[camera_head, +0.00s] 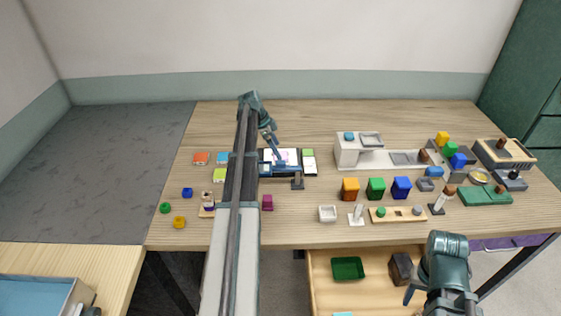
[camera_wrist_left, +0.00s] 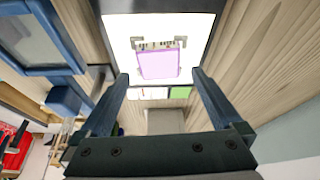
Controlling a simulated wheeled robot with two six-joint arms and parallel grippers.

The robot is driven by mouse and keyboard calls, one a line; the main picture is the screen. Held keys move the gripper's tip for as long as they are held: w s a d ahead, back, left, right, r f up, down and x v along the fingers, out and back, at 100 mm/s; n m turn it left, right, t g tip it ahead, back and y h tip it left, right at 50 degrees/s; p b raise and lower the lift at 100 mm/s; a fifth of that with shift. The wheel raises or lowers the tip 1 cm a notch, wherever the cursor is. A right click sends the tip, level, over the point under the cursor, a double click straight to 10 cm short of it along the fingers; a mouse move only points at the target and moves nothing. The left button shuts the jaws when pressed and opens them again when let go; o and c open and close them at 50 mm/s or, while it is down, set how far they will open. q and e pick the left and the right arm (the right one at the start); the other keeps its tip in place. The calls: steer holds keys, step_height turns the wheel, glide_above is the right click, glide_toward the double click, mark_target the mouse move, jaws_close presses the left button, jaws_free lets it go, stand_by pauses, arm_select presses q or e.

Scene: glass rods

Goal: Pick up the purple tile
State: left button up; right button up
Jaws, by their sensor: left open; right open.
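The purple tile (camera_wrist_left: 158,64) is a pale purple square with a brighter edge, in the left wrist view. It lies over a glowing white panel (camera_wrist_left: 120,25), next to a small comb-like grey piece. My left gripper's fingers (camera_wrist_left: 160,75) are open and empty. In the wrist view the tile appears between and beyond the fingertips, apart from both. My right gripper is open, low at the right front, apart from the tile.
A small magenta block (camera_head: 267,202) stands in front of the panel. Orange (camera_head: 350,188), green and blue blocks and a white station (camera_head: 372,152) stand to the right. An open drawer (camera_head: 325,290) with a green tray (camera_head: 347,268) is below the table edge.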

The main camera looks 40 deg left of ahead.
arm_select(q)
steer(key=b+x, duration=0.2)
steer(key=x, duration=0.1)
steer(key=shift+f, duration=0.25)
steer(key=shift+r, duration=0.1)
arm_select(e)
step_height(320, 180, down, 3)
steer(key=shift+f, duration=0.1)
arm_select(q)
steer(key=c, duration=1.5)
steer(key=shift+r, duration=0.1)
step_height(320, 180, up, 10)
steer(key=p, duration=1)
arm_select(e)
step_height(320, 180, up, 10)
